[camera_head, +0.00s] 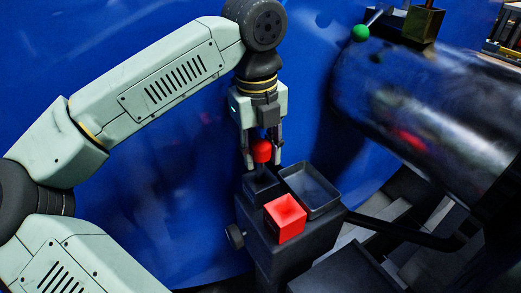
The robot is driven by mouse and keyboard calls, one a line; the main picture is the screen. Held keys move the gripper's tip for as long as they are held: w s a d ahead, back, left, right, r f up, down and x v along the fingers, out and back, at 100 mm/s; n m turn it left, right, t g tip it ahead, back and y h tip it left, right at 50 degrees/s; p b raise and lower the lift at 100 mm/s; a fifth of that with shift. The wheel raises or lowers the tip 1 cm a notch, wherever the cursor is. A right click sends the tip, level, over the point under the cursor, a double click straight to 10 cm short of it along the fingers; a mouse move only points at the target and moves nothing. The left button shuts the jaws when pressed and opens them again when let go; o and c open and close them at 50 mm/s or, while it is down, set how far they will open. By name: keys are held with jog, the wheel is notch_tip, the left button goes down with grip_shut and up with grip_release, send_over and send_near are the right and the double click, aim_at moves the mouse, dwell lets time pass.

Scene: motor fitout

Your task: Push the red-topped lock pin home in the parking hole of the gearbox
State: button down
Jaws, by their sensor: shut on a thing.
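The red-topped lock pin shows as a round red knob (262,151) between the fingers of my gripper (263,162). My gripper points down and is shut on it. The pin's shank is not clearly visible. The gripper is just above a small dark square holder (259,188) at the back left of a dark stand (268,243). I cannot tell whether the pin's lower end is inside that holder or above it. I cannot make out a parking hole, and I cannot tell for sure which part is the gearbox.
A large glossy dark cylinder (440,105) fills the right, near a green-balled lever (360,33). A blue surface lies behind.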

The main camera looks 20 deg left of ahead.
aim_at(259, 144)
jog(key=shift+f+b, duration=1.65)
jog(key=shift+f, duration=0.2)
jog(key=c, duration=1.1)
grip_release()
jog(key=shift+r, duration=0.1)
notch_tip(259, 144, up, 7)
jog(key=shift+s+a+r, duration=0.1)
jog(key=shift+s+r, duration=0.05)
jog(key=shift+s+a+b, duration=0.1)
jog(key=shift+s+a, duration=1.15)
jog(key=shift+s, duration=0.35)
jog(key=shift+s+a+b, duration=0.1)
jog(key=shift+s+a, duration=1.1)
jog(key=shift+s, duration=0.35)
jog(key=shift+s+a+b, duration=0.1)
jog(key=shift+s+a, duration=1.15)
jog(key=shift+s, duration=0.35)
